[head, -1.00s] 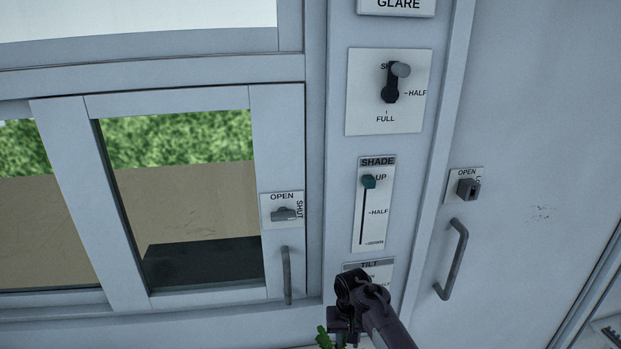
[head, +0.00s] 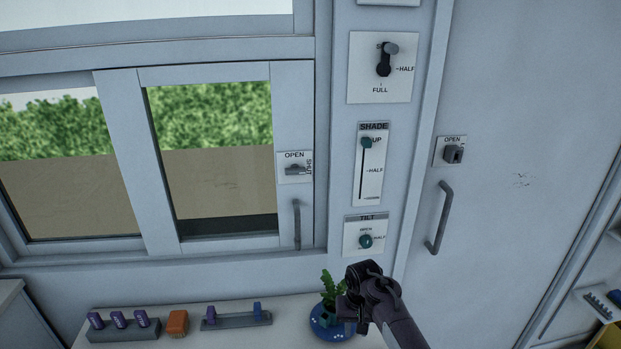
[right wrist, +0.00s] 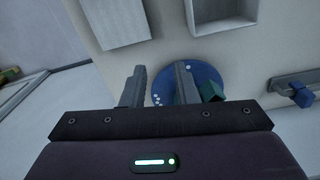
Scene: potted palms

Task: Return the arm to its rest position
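My right arm comes in from the bottom right of the head view. Its dark gripper (head: 352,302) hangs in front of the counter, below the tilt panel (head: 365,236), touching no control that I can see. In the right wrist view its two fingers (right wrist: 158,88) stand apart with nothing between them, so it is open and empty. A blue saucer (right wrist: 203,75) shows beyond the fingers. My left arm and gripper are out of view.
The shade slider (head: 367,142) is at UP. A door handle (head: 439,218) stands to the right.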

